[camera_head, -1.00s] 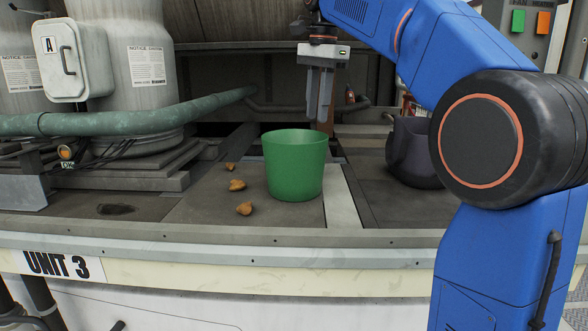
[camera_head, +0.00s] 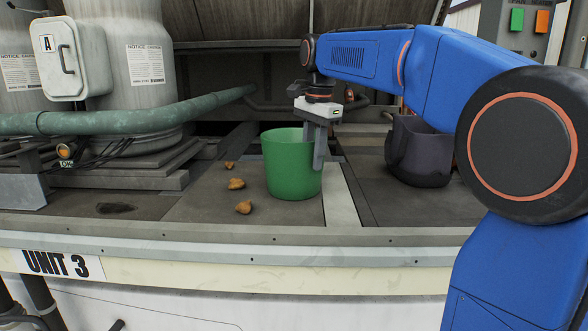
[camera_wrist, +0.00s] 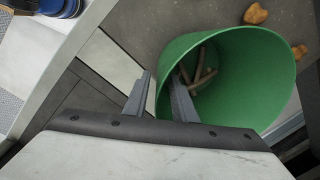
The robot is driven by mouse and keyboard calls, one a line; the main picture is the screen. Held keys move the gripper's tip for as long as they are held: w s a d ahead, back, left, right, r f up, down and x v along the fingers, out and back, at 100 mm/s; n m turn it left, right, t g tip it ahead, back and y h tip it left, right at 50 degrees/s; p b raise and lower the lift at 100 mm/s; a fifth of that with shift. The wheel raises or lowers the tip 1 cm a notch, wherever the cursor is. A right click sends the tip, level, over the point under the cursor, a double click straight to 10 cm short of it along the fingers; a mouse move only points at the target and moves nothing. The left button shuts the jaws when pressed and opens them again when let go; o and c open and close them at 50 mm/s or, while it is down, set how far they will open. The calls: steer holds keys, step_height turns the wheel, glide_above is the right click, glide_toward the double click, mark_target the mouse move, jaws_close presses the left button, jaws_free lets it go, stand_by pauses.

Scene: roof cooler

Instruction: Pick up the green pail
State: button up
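The green pail (camera_head: 292,170) stands upright on the deck in the middle of the head view. In the wrist view the pail (camera_wrist: 240,75) is open-topped, with several brown stick-like pieces (camera_wrist: 203,72) inside. My gripper (camera_head: 314,150) points down at the pail's right rim. In the wrist view my gripper (camera_wrist: 162,85) is open, with one finger inside the pail and the other outside, the wall between them. A gap shows beside the wall, so the fingers do not look closed on it. The lower part of the inner finger is hidden in the head view.
A dark grey pail (camera_head: 420,150) stands to the right, near my arm. Several small tan lumps (camera_head: 237,184) lie left of the green pail. A green pipe (camera_head: 130,120) and tanks stand at the left. A metal edge (camera_head: 250,238) runs along the front.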

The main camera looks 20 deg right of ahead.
mark_target(312, 174)
steer(key=shift+w+f, duration=0.1)
steer(key=shift+f, duration=1.75)
steer(key=shift+c, duration=0.7)
jaws_close()
step_height(312, 174, up, 10)
steer(key=shift+r, duration=0.1)
